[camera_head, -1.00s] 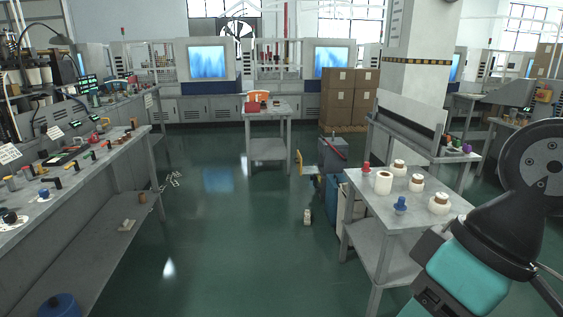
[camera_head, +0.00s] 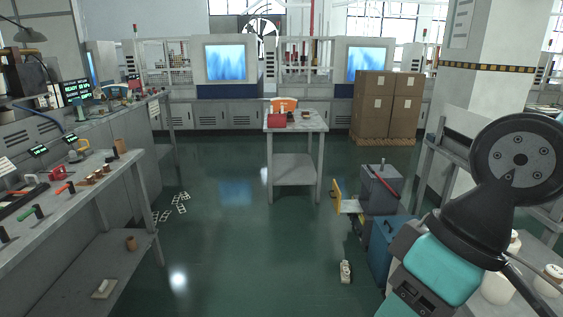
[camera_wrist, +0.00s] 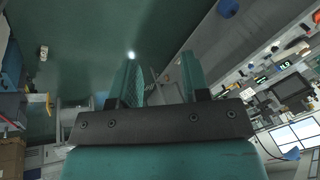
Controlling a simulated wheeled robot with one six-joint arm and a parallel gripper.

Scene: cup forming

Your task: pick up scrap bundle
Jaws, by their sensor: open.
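Pale, ladder-like strips (camera_head: 180,203) lie on the green floor at the left in the head view, beside the left workbench; they look like the scrap bundle. They lie in more than one piece, close together. My gripper (camera_wrist: 158,62) shows in the wrist view with its two teal fingers apart and nothing clearly held. Thin pale lines show between the fingers, too small to tell whether they are the strips. The head view shows only my arm at the right, not the fingers.
The left workbench (camera_head: 70,208) carries small tools. A small table (camera_head: 296,124) with a red box stands ahead. A blue bin (camera_head: 392,250), a grey cart (camera_head: 380,188) and a small white item (camera_head: 345,272) stand right of centre. The middle floor is open.

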